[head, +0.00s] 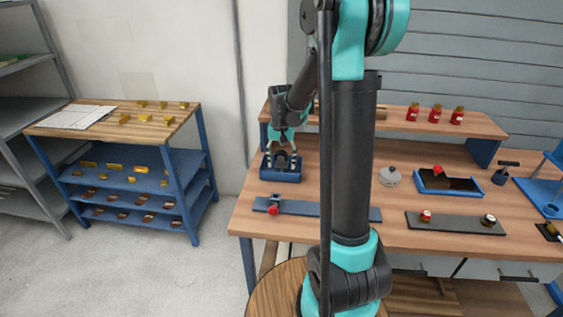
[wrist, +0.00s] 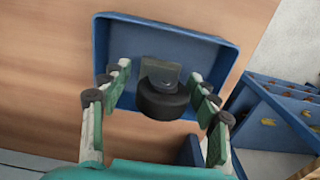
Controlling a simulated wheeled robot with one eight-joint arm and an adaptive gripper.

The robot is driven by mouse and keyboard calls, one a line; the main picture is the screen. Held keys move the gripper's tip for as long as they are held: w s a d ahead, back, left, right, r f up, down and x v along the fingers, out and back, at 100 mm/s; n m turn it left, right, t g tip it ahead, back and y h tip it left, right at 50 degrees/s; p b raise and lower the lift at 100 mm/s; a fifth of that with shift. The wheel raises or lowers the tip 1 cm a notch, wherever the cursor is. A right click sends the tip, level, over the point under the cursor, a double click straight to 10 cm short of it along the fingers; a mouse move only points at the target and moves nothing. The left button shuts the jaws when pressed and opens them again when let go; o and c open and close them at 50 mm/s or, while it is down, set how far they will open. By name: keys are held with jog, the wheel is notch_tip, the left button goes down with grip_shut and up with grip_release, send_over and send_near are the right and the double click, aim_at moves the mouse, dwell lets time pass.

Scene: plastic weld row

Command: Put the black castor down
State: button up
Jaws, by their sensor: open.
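The black castor (wrist: 163,99) rests in the shallow blue tray (wrist: 217,50). It shows a dark round wheel with a flat grey-green plate behind it in the wrist view. My gripper (wrist: 163,102) is open, with a finger on each side of the castor and a visible gap to it on both sides. In the head view, my gripper (head: 284,158) reaches down over the blue tray (head: 281,176) at the left end of the workbench. The castor is small and dark there, partly hidden by the fingers.
The workbench (head: 310,188) holds a blue-grey strip (head: 345,213) in front of the tray. A round grey pot (head: 390,177) and another blue tray (head: 420,186) stand to the right. A raised shelf (head: 400,122) runs behind. A blue rack (head: 203,165) stands left, across a floor gap.

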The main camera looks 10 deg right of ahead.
notch_tip(320, 180, up, 12)
jog(key=shift+r, duration=0.15)
dwell(0.4)
